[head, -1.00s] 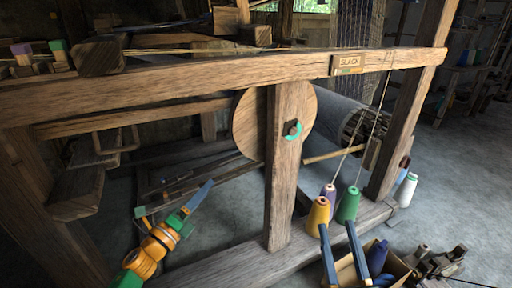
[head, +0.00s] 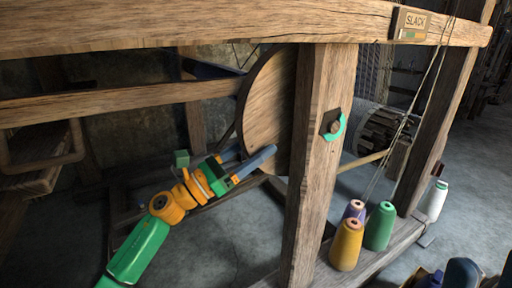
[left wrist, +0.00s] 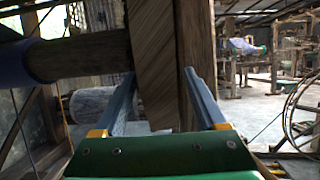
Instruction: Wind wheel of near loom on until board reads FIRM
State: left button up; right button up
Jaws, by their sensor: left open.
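The wooden wheel (head: 266,110) of the near loom stands behind the upright post, which hides its right part. The board (head: 411,22) on the top beam reads SLACK, with a green strip under the word. My left gripper (head: 253,156) is open at the lower left rim of the wheel. In the left wrist view the blue fingers (left wrist: 163,85) are apart, with the wheel's edge (left wrist: 152,60) between them. I cannot tell whether either finger touches it. My right gripper is not in view.
Yellow (head: 346,246), green (head: 380,228) and purple thread cones stand on the lower beam, with a white one (head: 436,200) farther right. The rail (head: 120,103) passes above my left arm.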

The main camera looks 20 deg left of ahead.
pick_arm(q)
jog(key=shift+w+d, duration=0.1)
jog(key=shift+d, duration=0.05)
jog(key=shift+c, duration=0.2)
grip_shut()
dwell(1.2)
